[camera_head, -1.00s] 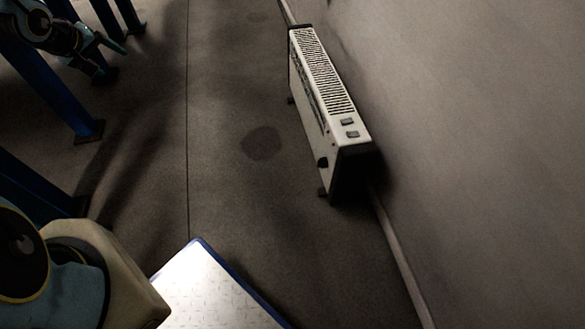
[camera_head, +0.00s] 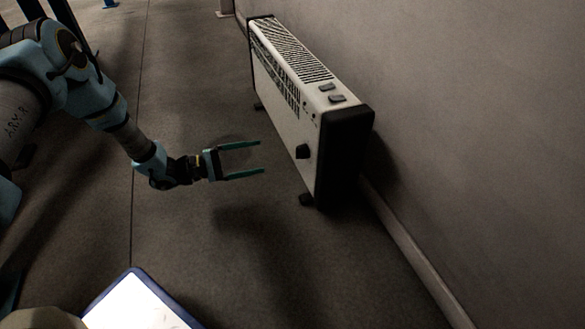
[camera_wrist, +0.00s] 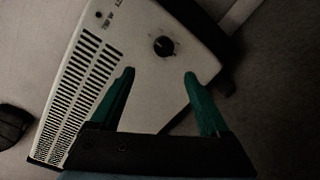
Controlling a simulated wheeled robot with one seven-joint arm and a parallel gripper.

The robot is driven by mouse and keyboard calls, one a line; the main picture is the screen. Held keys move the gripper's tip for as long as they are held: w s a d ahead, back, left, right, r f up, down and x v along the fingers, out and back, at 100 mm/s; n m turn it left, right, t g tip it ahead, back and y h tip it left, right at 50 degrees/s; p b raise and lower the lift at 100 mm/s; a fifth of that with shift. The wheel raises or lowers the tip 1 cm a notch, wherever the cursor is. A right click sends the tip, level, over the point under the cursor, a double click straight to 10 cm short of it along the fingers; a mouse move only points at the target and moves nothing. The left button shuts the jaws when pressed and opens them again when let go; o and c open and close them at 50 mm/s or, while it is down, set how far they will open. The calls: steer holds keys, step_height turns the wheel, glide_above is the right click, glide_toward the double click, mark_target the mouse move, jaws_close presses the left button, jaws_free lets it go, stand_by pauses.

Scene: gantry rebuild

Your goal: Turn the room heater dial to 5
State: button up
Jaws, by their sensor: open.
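The white room heater (camera_head: 290,110) with black end panels stands on the floor along the wall in the head view. Its black dial (camera_head: 302,152) is on the front face near the close end. My gripper (camera_head: 262,157) is open and empty, its two green fingers pointing at the heater, apart from the dial and to its left. In the wrist view the dial (camera_wrist: 163,46) shows on the white heater face (camera_wrist: 135,35), ahead of and between the green fingertips of my gripper (camera_wrist: 160,75). The dial's numbers are too small and dark to read.
The wall (camera_head: 450,110) with a skirting strip runs along the right. Two dark switches (camera_head: 332,92) and a slotted grille are on the heater's top. The floor (camera_head: 250,260) in front of the heater is clear.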

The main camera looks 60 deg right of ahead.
mark_target(302, 152)
steer(key=b+x, duration=0.4)
steer(key=x, duration=0.7)
steer(key=shift+s+a, duration=0.2)
steer(key=shift+s, duration=0.2)
steer(key=shift+c, duration=0.2)
jaws_close()
